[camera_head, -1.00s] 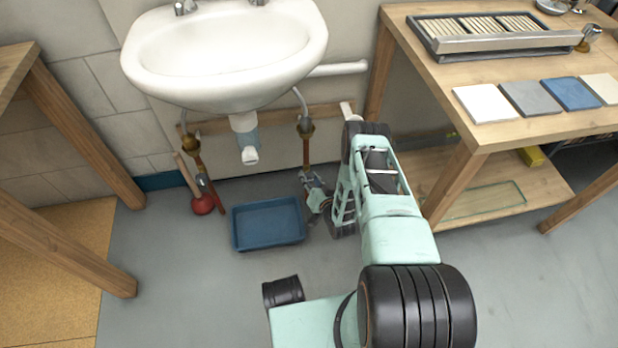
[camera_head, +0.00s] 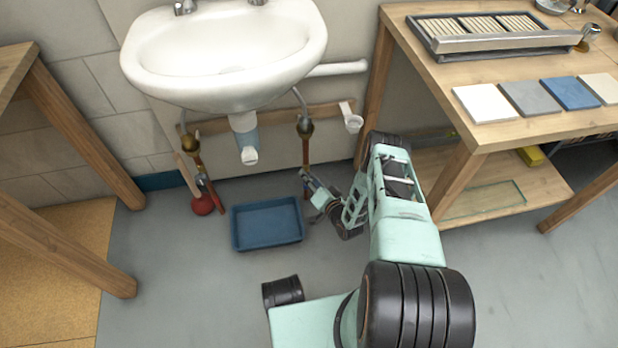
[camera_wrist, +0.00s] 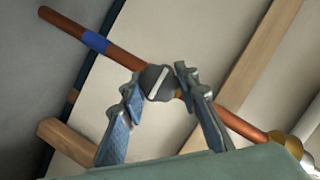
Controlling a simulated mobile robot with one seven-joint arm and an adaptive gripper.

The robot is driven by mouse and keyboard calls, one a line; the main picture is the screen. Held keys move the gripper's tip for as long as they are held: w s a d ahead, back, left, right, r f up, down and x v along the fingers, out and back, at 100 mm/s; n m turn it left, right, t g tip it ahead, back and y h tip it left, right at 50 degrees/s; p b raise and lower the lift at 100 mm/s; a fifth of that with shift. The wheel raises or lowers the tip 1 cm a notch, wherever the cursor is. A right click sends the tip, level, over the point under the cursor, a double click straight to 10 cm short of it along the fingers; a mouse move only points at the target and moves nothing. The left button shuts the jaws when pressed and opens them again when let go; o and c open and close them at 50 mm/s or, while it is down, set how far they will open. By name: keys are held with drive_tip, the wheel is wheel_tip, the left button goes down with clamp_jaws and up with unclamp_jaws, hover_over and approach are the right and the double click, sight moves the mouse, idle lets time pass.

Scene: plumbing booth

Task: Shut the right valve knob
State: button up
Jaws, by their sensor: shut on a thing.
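The right valve knob (camera_wrist: 158,83) is a dark round knob with a pale bar across its face, on a copper pipe. In the wrist view it lies between the two blue-grey fingers of my gripper (camera_wrist: 160,90), which is shut on it. In the head view my gripper (camera_head: 309,184) reaches the lower part of the right copper pipe (camera_head: 306,154), below the sink; the knob is too small and covered to tell there. The bar's angle to the pipe shows in the wrist view: it runs roughly across the pipe.
A blue tray (camera_head: 267,246) lies on the floor left of my gripper. A red plunger (camera_head: 203,204) stands near the left pipe. The white sink (camera_head: 228,90) hangs above. A workbench (camera_head: 470,150) stands right of my arm.

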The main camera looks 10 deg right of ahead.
sight(309, 174)
drive_tip(key=shift+w, duration=0.1)
drive_tip(key=o, duration=1.2)
drive_tip(key=shift+c, duration=0.2)
wheel_tip(309, 174, up, 10)
drive_tip(key=shift+r, duration=0.1)
